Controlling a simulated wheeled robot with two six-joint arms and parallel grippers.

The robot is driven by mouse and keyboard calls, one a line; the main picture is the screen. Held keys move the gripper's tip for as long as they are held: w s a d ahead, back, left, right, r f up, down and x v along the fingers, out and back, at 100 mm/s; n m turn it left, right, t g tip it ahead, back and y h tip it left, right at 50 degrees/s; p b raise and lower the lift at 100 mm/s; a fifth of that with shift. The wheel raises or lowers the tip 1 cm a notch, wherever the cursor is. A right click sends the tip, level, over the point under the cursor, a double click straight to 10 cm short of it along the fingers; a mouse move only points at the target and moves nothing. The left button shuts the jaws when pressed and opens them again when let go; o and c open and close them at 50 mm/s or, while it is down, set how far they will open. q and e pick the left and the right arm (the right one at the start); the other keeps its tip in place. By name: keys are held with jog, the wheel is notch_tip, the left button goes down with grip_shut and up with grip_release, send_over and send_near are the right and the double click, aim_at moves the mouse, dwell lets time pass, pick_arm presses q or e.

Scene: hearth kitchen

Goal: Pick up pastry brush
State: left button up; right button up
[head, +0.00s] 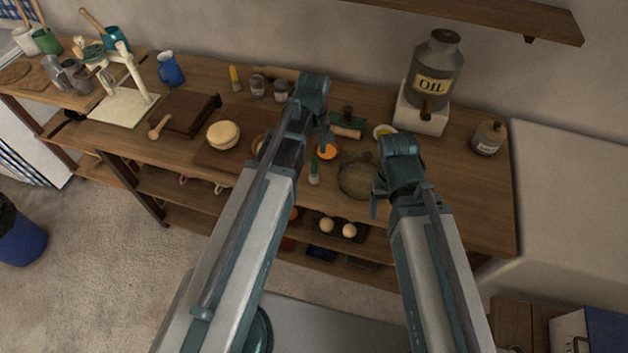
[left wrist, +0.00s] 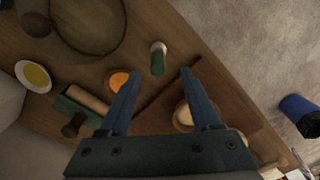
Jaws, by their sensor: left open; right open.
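A small brush-like item with a green handle and a pale end, which looks like the pastry brush (head: 314,168), lies on the wooden counter near its front edge. It also shows in the left wrist view (left wrist: 158,58), just beyond the fingertips and between their lines. My left gripper (head: 325,140) is above the counter behind the brush; in its wrist view its two blue fingers (left wrist: 155,73) are apart with nothing held between them. My right gripper (head: 376,198) is open, to the right of the brush by the round greenish-brown item; its fingers are partly hidden.
Near the brush are an orange-filled bowl (head: 328,153), a round greenish-brown item (head: 357,178) and a wooden roller (head: 346,132). An oil can (head: 436,68) stands at the back right. A shelf below holds eggs (head: 349,230).

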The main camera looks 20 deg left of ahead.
aim_at(314, 159)
pick_arm(q)
jog(key=f+b, duration=0.5)
jog(key=shift+w+f, duration=0.15)
jog(key=shift+w, duration=0.05)
grip_shut()
dwell(0.4)
